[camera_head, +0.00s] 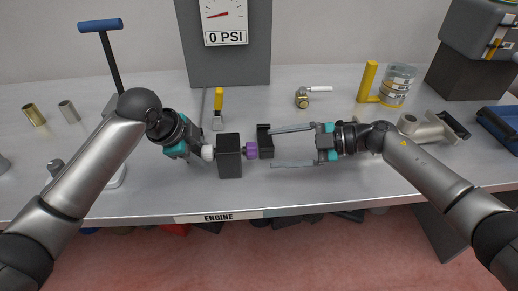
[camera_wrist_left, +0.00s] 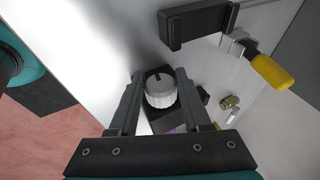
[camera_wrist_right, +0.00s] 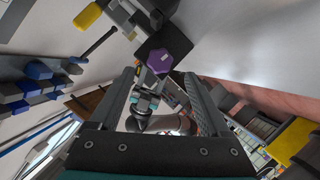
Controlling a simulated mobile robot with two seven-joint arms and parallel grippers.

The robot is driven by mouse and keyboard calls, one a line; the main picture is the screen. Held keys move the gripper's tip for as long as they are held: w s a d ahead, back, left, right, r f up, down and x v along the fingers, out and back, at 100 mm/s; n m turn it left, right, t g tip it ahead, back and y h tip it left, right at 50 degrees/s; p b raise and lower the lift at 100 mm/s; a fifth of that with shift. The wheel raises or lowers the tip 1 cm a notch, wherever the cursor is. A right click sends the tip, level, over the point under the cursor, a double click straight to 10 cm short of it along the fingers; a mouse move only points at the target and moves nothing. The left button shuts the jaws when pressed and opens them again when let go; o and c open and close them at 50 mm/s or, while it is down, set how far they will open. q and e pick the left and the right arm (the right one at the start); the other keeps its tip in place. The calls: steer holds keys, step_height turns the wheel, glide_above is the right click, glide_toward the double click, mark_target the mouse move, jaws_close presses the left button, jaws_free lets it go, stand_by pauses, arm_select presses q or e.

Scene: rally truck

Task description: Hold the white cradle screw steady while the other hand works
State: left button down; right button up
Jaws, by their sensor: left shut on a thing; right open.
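The white cradle screw (camera_head: 208,153) is a ribbed round knob on the left side of the dark block (camera_head: 229,156) near the bench's front edge. My left gripper (camera_head: 201,151) is shut on it; the left wrist view shows the knob (camera_wrist_left: 160,92) between the fingers. A purple hexagonal piece (camera_head: 252,150) sits on the block's right side. My right gripper (camera_head: 272,146) is open and empty, its fingers pointing left toward the purple piece. The right wrist view shows the purple hexagon (camera_wrist_right: 169,55) ahead of the open fingers, apart from them.
A black bracket-like piece (camera_head: 264,139) stands beside the purple piece. A yellow-handled tool (camera_head: 219,98) lies behind the block. A brass fitting (camera_head: 302,98) and a yellow-handled container (camera_head: 397,85) stand further back. The bench front, labelled ENGINE (camera_head: 218,217), is close.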

mark_target(250, 151)
steer(key=shift+x, duration=2.75)
jaws_close()
